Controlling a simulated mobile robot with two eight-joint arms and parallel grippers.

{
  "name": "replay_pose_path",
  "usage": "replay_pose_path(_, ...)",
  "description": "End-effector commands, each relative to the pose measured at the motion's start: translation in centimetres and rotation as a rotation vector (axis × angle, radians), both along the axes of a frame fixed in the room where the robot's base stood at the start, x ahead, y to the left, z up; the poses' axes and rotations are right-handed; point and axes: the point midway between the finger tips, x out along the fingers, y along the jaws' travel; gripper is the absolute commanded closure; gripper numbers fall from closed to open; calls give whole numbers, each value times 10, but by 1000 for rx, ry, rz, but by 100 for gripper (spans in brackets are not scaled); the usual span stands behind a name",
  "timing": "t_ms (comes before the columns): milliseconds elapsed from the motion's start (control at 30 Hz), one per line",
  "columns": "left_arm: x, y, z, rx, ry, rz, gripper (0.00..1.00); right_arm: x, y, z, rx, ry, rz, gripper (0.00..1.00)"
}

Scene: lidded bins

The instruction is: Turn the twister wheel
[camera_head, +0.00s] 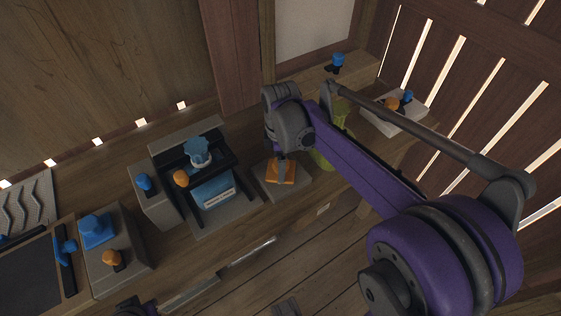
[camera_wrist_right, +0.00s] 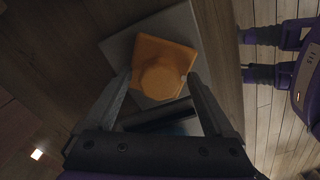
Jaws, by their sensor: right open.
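An orange piece with a square base and a raised rounded knob, which I take to be the twister wheel (camera_wrist_right: 160,75), sits on a grey block. In the head view the orange piece (camera_head: 289,169) is partly covered by my right gripper (camera_head: 282,174), which points down over it. In the right wrist view my right gripper (camera_wrist_right: 159,85) is open, with one finger on each side of the orange piece's near part. Contact cannot be told.
Left of the wheel stands a dark frame (camera_head: 165,163) with blue and orange parts. Further left are a grey block with a blue piece (camera_head: 98,230) and a dark panel (camera_head: 28,276). A pale block (camera_head: 378,121) with small knobs is at right. Wooden walls close the back and right.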

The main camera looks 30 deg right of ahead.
Motion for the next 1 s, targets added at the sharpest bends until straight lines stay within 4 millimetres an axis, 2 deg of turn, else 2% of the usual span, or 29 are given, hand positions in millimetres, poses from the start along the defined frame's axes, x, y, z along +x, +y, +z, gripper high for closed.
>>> replay_pose_path(67,0,0,0,0,0,0,100,0,0,0,0,0,0,11)
replay_pose_path(100,0,0,0,0,0,0,100,0,0,0,0,0,0,15)
replay_pose_path(500,0,0,0,0,0,0,100,0,0,1,0,0,0,87)
replay_pose_path(567,0,0,0,0,0,0,100,0,0,1,0,0,0,96)
replay_pose_path(767,0,0,1,0,0,0,100,0,0,1,0,0,-15,96)
replay_pose_path(1000,0,0,3,0,-1,0,100,0,0,1,0,0,-112,96)
